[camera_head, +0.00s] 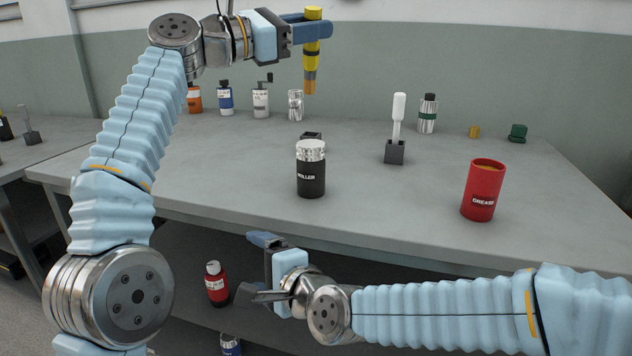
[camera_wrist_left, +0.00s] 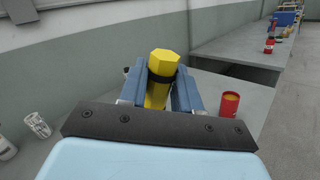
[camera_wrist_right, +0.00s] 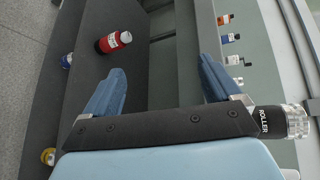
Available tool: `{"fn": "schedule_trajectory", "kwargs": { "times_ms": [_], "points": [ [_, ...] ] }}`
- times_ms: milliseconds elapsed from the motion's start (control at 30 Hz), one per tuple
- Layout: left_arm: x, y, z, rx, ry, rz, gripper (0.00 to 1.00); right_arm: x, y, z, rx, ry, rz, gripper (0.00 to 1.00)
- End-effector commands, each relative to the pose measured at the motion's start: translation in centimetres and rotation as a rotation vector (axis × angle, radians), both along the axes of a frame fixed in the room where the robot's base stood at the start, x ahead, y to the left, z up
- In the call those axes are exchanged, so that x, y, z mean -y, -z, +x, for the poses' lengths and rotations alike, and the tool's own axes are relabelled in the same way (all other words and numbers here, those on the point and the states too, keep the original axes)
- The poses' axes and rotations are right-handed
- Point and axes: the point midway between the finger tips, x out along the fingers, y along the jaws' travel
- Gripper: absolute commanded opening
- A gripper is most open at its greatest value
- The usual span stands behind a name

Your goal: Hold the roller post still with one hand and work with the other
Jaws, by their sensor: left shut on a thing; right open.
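The roller post (camera_head: 311,172), a black cylinder lettered "ROLLER" with a clear silvery top, stands upright on the grey bench. In the right wrist view the post (camera_wrist_right: 265,122) shows beyond the gripper's base, outside its fingers. My left gripper (camera_head: 312,28) is shut on a yellow tool (camera_head: 312,62) with black bands and a copper-coloured end pointing down, high above the bench. The tool (camera_wrist_left: 159,72) also shows between the fingers in the left wrist view. My right gripper (camera_head: 258,268) is open and empty, low in front of the bench edge and apart from the post.
A red can (camera_head: 482,192) lettered "GREASE" stands at the bench's right. A white-handled tool stands in a dark block (camera_head: 395,152). Several bottles and jars line the back, including a blue one (camera_head: 225,98). A red bottle (camera_head: 216,284) stands on the lower shelf.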

Motion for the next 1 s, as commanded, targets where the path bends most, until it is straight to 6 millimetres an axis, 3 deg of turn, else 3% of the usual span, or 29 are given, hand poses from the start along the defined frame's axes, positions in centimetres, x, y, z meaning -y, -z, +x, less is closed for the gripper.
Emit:
{"fn": "schedule_trajectory", "kwargs": {
  "times_ms": [33, 100, 133, 200, 333, 500, 667, 1000],
  "points": [
    [0.0, 0.0, 0.0, 0.0, 0.0, 0.0, 0.03, -0.8, -3.6, -1.1, 0.007, 0.01, 0.104, 0.91],
    [0.0, 0.0, 0.0, 0.0, 0.0, 0.0, 0.03, -1.1, -8.2, -2.0, -0.034, 0.063, 0.31, 0.91],
    [0.0, 0.0, 0.0, 0.0, 0.0, 0.0, 0.03, -0.6, -9.7, -1.7, -0.075, 0.116, 0.431, 0.91],
    [0.0, 0.0, 0.0, 0.0, 0.0, 0.0, 0.03, 1.4, -10.9, 0.2, -0.171, 0.27, 0.679, 0.91],
    [0.0, 0.0, 0.0, 0.0, 0.0, 0.0, 0.03, 5.4, -11.8, 2.8, -0.274, 0.506, 1.046, 0.91],
    [0.0, 0.0, 0.0, 0.0, 0.0, 0.0, 0.03, 8.8, -12.0, 4.0, -0.313, 0.666, 1.312, 0.91],
    [0.0, 0.0, 0.0, 0.0, 0.0, 0.0, 0.03, 9.5, -11.9, 5.3, -0.319, 0.704, 1.371, 0.91],
    [0.0, 0.0, 0.0, 0.0, 0.0, 0.0, 0.03, 8.9, -11.8, 12.0, -0.316, 0.702, 1.366, 0.91]
  ]
}}
